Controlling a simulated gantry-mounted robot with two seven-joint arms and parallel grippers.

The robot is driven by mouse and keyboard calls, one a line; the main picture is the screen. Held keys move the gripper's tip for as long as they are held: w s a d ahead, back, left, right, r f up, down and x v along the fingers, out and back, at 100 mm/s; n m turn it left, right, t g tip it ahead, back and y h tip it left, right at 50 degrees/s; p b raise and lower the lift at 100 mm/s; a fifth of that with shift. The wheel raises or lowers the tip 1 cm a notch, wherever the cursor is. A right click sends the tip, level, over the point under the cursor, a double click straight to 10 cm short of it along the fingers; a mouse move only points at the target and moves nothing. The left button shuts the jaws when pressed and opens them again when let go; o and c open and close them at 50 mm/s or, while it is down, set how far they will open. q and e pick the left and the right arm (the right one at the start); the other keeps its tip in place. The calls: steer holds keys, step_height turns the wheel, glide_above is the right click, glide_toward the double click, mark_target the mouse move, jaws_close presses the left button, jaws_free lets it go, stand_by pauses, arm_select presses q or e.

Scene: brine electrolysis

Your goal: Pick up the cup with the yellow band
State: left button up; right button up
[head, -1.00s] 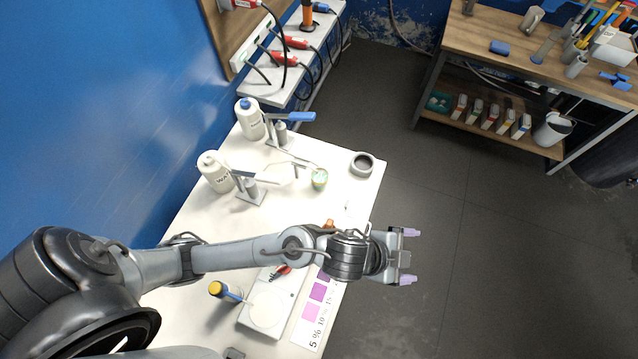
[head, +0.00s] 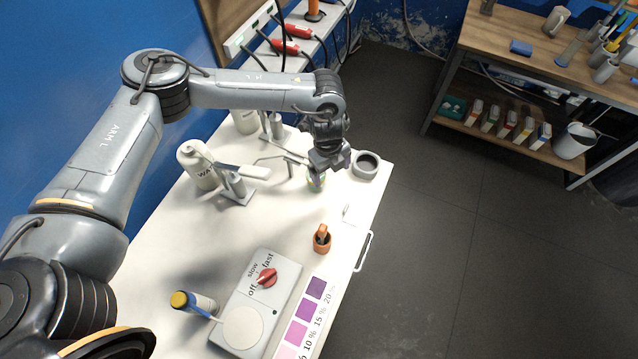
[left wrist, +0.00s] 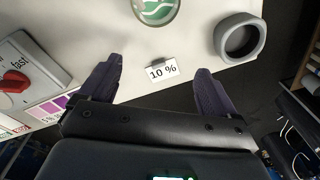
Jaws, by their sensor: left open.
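The small cup (head: 316,184) stands on the white table in the head view, mostly hidden behind my left gripper (head: 327,165). In the left wrist view the cup (left wrist: 157,10) is cut off at the top edge and shows a clear rim and green inside. Its yellow band cannot be made out clearly. My left gripper (left wrist: 158,68) is open and empty, with its two dark fingers apart; the cup lies ahead of the gap between them, not between the fingertips. My right gripper is not in view.
A grey ring-shaped holder (head: 366,166) stands right of the cup. A "10 %" card (left wrist: 163,70) lies before it. White bottles (head: 197,166) and dispenser stands (head: 235,186) are to the left.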

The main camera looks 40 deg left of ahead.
arm_select(q)
steer(key=a+r+n, duration=0.1)
steer(key=a, duration=0.5)
steer(key=shift+y, duration=0.3)
steer(key=shift+w+d+f, duration=0.1)
steer(key=shift+d+f, duration=0.05)
steer(key=shift+f, duration=1.55)
steer(key=shift+w+d+f, duration=0.1)
steer(key=shift+f, duration=1.55)
steer(key=shift+d+f, duration=0.15)
steer(key=shift+f, duration=1.55)
steer(key=c, duration=1.2)
steer(key=shift+r, duration=0.1)
